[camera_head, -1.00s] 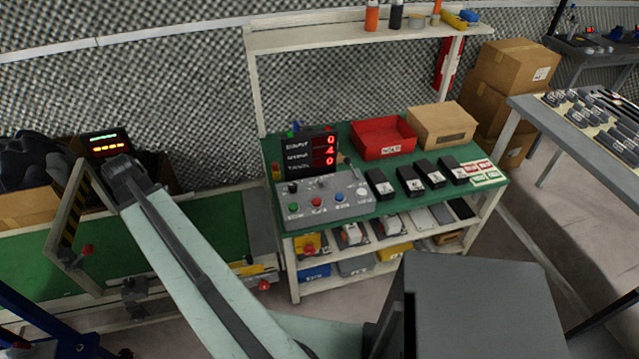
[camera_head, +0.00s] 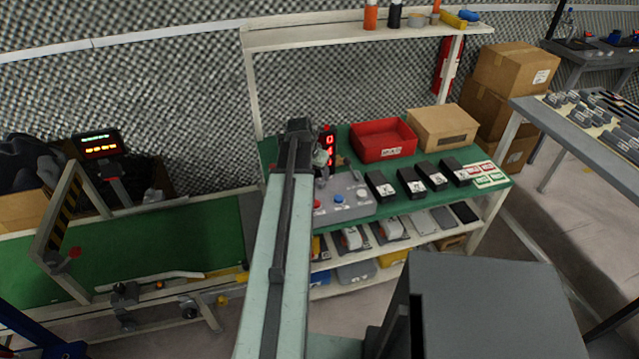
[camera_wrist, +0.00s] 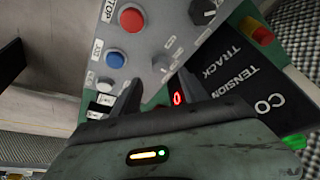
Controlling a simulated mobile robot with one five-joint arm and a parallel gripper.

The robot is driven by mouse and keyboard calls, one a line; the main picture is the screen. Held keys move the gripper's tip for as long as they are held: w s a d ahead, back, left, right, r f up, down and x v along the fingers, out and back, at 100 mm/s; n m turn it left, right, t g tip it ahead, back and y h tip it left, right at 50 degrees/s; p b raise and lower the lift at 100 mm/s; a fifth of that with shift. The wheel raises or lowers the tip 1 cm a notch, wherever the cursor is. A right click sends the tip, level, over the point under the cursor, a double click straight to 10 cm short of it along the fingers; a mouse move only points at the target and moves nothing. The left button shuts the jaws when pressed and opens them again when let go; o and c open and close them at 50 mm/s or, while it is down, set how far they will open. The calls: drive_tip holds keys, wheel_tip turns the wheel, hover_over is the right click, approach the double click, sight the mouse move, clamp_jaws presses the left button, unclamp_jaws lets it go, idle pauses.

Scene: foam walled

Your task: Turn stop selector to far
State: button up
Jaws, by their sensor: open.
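A grey control box (camera_head: 350,207) stands on the front left of the green-topped bench, partly hidden behind my arm in the head view. In the wrist view its panel (camera_wrist: 160,50) shows a red button (camera_wrist: 131,18) near the word STOP, a blue button (camera_wrist: 115,58), and a black knob (camera_wrist: 202,12) at the top edge. I cannot tell for sure whether this knob is the stop selector, and its setting is not readable. My gripper (camera_wrist: 155,92) is open and empty, its dark fingers close to the panel's lower edge in the wrist view.
A dark display (camera_head: 328,146) with red digits stands behind the box, partly hidden. A red bin (camera_head: 383,141), a cardboard box (camera_head: 442,128) and several black blocks (camera_head: 411,182) are to the right. An upper shelf (camera_head: 365,35) spans the bench. A green conveyor (camera_head: 160,245) lies left.

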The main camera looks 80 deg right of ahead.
sight(321, 181)
drive_tip(key=b+x, duration=0.4)
drive_tip(key=x, duration=0.2)
drive_tip(key=shift+f+b, duration=0.15)
drive_tip(key=shift+b, duration=0.2)
clamp_jaws()
